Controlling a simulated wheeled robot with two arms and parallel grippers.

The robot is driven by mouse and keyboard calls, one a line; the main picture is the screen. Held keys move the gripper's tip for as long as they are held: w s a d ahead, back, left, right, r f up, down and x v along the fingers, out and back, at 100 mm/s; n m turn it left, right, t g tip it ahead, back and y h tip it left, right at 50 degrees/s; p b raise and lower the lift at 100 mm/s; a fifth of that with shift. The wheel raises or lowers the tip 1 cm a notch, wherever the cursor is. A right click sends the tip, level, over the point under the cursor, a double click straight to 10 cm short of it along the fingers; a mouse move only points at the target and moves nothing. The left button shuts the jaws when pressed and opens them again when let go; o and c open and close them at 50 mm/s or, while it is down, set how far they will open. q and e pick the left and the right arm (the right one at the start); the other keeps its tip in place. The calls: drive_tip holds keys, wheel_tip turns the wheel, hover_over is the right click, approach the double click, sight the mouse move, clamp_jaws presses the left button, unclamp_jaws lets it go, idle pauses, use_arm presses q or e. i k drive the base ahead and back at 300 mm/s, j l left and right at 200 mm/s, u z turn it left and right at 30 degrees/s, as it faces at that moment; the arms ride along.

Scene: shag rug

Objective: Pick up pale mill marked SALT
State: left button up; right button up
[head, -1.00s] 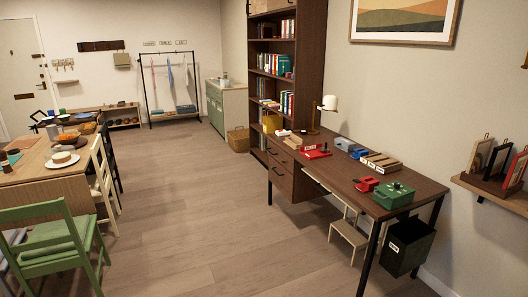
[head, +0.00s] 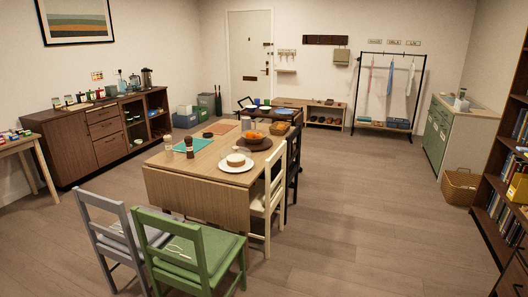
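Two small upright mill-like items stand on the near left part of the wooden dining table (head: 170,180) in the head view. One mill-like item (head: 168,148) is at the left, and the other mill-like item (head: 190,148) is just to its right. They are too small for me to read any SALT mark or to tell surely which is the pale one. Neither of my grippers is in view.
A green chair (head: 190,255) and a grey chair (head: 110,235) stand at the table's near side. A cream chair (head: 268,205) and a black chair stand at its right. A dark sideboard (head: 100,140) is along the left wall. The floor right of the table is clear.

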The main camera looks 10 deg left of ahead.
sight(168, 145)
drive_tip(key=i+j+u, duration=0.15)
drive_tip(key=i+u, duration=0.15)
drive_tip(key=i, duration=0.2)
drive_tip(key=i+u, duration=0.25)
drive_tip(key=i, duration=0.3)
drive_tip(key=i+l+u, duration=0.1)
drive_tip(key=i+u, duration=0.2)
drive_tip(key=i, duration=0.2)
drive_tip(key=i+l+u, duration=0.3)
drive_tip(key=i, duration=0.2)
